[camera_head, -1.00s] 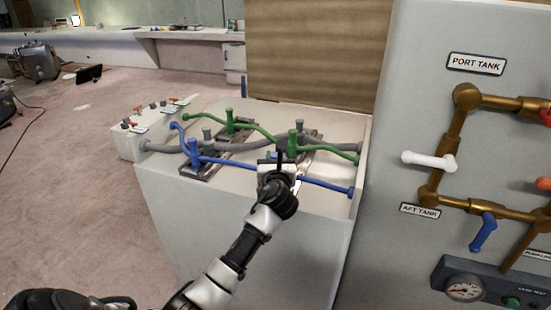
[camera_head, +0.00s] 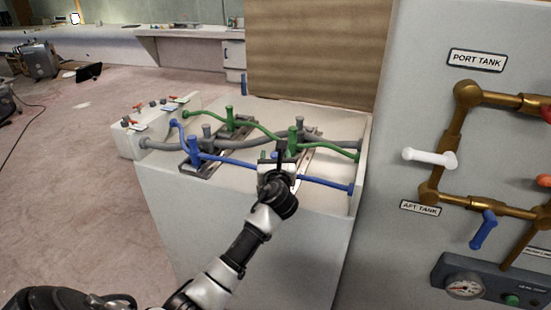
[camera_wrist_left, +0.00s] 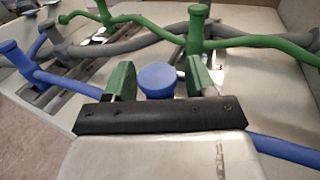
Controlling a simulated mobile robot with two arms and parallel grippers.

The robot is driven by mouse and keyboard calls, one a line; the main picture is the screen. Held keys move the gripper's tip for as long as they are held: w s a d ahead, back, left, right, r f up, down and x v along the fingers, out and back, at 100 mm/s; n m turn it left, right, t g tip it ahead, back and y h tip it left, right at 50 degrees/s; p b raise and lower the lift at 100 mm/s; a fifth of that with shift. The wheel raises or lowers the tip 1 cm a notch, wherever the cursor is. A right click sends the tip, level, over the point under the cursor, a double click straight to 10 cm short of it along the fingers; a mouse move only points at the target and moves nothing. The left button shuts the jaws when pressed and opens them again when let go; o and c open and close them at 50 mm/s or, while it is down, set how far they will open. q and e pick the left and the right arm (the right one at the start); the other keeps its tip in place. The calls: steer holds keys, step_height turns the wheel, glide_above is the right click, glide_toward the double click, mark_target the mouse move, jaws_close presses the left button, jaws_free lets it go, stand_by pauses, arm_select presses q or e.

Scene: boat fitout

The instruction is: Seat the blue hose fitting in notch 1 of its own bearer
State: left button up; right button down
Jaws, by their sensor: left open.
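The blue hose (camera_head: 235,161) runs across the top of the white cabinet. One blue fitting (camera_head: 195,150) stands upright at the left bearer (camera_head: 203,168); it also shows in the left wrist view (camera_wrist_left: 10,50). A second blue fitting (camera_wrist_left: 157,80) shows its round top between my left gripper's green fingertips (camera_wrist_left: 158,84), with gaps on both sides. My left gripper (camera_head: 281,154) is open around it, near the right bearer (camera_head: 303,158). The gripper hides the fitting's lower part and any notch under it. My right gripper is not in view.
A green hose (camera_head: 260,130) and a grey hose (camera_head: 240,147) cross the same bearers close behind. A green fitting (camera_wrist_left: 197,27) stands just beyond my fingers. A valve box (camera_head: 155,128) is at the left; the tank panel (camera_head: 400,110) rises at the right.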

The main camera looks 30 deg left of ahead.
arm_select(q)
steer(key=shift+s+d, duration=0.3)
steer(key=shift+s, duration=0.05)
steer(key=v, duration=0.3)
steer(key=shift+s+p, duration=0.1)
steer(key=shift+p, duration=0.2)
steer(key=v, duration=0.6)
steer(key=shift+s+d, duration=0.2)
steer(key=shift+s, duration=0.05)
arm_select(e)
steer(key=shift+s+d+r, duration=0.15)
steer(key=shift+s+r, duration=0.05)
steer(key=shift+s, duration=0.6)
